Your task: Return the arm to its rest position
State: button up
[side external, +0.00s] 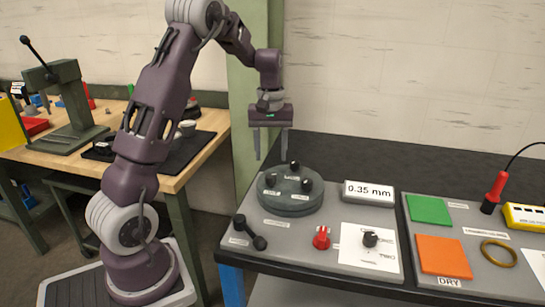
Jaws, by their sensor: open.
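My gripper (270,143) hangs above the back left part of the grey board, pointing down. Its two fingers are apart with nothing between them. Below it is a round grey disc (291,204) that carries several black knobs. The fingertips look above the disc's rear left edge, apart from it. My arm is raised and bent from its base at the left. No chain can be made out in this view.
The board (300,245) also holds a black double-ended part (249,232), a red part (321,238), a black knob (370,239) on a white sheet and a "0.35 mm" display (368,193). To the right are green (430,210) and orange (443,256) pads. A wooden bench (205,150) stands behind left.

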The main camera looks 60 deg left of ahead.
jog(key=s+d+r+m+t, duration=0.2)
jog(key=s+d+r+m, duration=0.15)
jog(key=d+r, duration=0.35)
jog(key=s+d+r+m+t, duration=0.1)
jog(key=s+d+r+m, duration=0.1)
jog(key=s+d+r, duration=0.5)
jog(key=s+d+f+m+t, duration=0.2)
jog(key=s+d+m, duration=0.4)
jog(key=s+d, duration=0.3)
jog(key=s, duration=0.3)
jog(key=shift+s+d+f+t, duration=0.15)
jog(key=shift+d+f+t, duration=0.15)
jog(key=shift+d+f, duration=0.05)
jog(key=shift+m, duration=0.25)
